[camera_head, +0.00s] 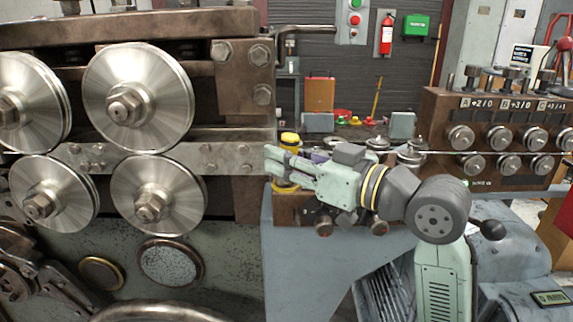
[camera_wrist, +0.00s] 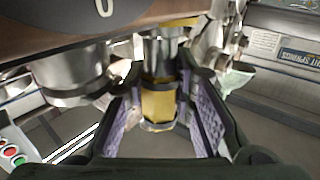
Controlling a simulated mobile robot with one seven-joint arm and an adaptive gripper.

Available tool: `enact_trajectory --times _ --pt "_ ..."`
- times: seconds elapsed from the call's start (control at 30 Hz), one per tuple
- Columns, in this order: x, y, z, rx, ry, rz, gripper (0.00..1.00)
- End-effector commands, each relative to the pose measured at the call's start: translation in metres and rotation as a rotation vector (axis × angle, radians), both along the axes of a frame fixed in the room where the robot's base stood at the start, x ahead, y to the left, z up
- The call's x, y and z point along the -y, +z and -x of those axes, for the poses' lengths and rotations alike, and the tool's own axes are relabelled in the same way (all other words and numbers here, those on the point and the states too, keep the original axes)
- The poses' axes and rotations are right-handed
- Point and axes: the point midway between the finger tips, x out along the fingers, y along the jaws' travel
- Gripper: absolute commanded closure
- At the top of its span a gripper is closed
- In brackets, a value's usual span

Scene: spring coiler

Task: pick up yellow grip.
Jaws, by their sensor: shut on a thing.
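The yellow grip (camera_wrist: 158,103) is a short yellow cylinder with dark and metal bands, seen in the middle of the wrist view between the purple-lined fingers. My gripper (camera_wrist: 166,95) is shut on it. In the head view, my gripper (camera_head: 283,162) reaches left to the machine's edge, with yellow parts (camera_head: 290,139) showing just above and below its fingers. The fingers hide the middle of the grip there. A metal shaft joins the grip's upper end in the wrist view.
Large steel rollers (camera_head: 138,98) fill the left of the head view. A block of small rollers (camera_head: 500,138) stands at the right, with a thin wire running to it. A metal cylinder (camera_wrist: 75,75) is close on the left in the wrist view.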

Motion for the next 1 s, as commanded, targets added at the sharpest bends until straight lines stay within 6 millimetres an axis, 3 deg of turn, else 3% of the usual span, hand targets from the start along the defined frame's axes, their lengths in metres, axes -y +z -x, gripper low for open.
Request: enact_trajectory --times 0.27,0.53,1.0 --pt "0.000 0.007 0.000 0.002 0.000 0.000 1.00" --pt "-0.001 0.036 0.001 0.006 0.002 0.002 1.00" --pt "0.036 0.045 0.110 0.007 -0.002 0.001 1.00"
